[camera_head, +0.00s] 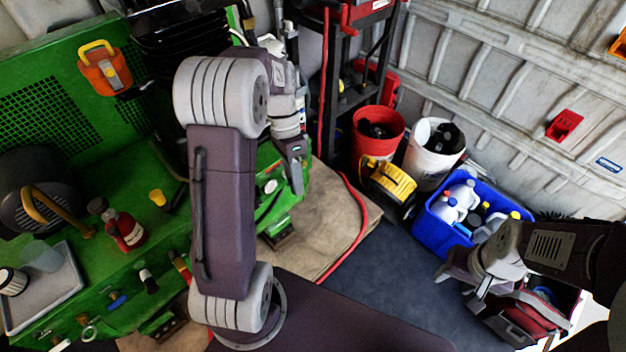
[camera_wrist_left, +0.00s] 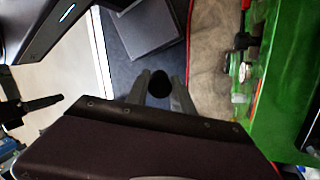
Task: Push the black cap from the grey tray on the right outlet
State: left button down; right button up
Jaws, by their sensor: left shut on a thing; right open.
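My left gripper (camera_head: 294,178) hangs at the right side of the green machine (camera_head: 65,70), above the tan floor mat. In the left wrist view, its fingers (camera_wrist_left: 160,90) are shut on a round black thing, which looks like the black cap (camera_wrist_left: 158,88). The cap cannot be made out in the head view. The grey tray (camera_head: 50,298) lies on the green ledge at the far left, holding a clear cup and a white, dark-topped jar. My right gripper (camera_head: 478,300) is open at the lower right. I cannot tell which part is the right outlet.
A red bottle (camera_head: 128,232) and several fittings stand on the green ledge. A red bucket (camera_head: 377,133), a white bucket (camera_head: 433,155) and a blue crate (camera_head: 440,233) with bottles stand at the right. Dark floor (camera_head: 375,270) is clear.

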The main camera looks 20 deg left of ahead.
pick_arm(q)
jog(key=w+a+f+m+g+y+b, duration=0.1)
jog(key=a+m+y+b, duration=0.1)
jog(key=a+m+y, duration=0.6)
jog(key=w+a+f+m+g+y+b, duration=0.1)
jog(key=w+a+f+m+y+b, duration=0.2)
jog(key=m, duration=0.9)
jog(key=w+d+f+m+t+y+b, duration=0.2)
jog(key=d+f+m+t+y+b, duration=0.1)
jog(key=f, duration=0.5)
jog(key=w+d+f+m+t+y+b, duration=0.3)
jog(key=d+f+m+t+y+b, duration=0.1)
jog(key=d+f+m+t, duration=0.3)
jog(key=shift+w+d+f+m+t+y+b, duration=0.35)
jog(key=shift+d+f+t+y, duration=0.3)
jog(key=shift+t, duration=0.45)
jog(key=shift+s+a+r, duration=0.1)
jog(key=shift+a+r, duration=0.05)
jog(key=shift+b+x, duration=0.35)
jog(key=shift+x, duration=2.55)
jog(key=shift+p, duration=0.6)
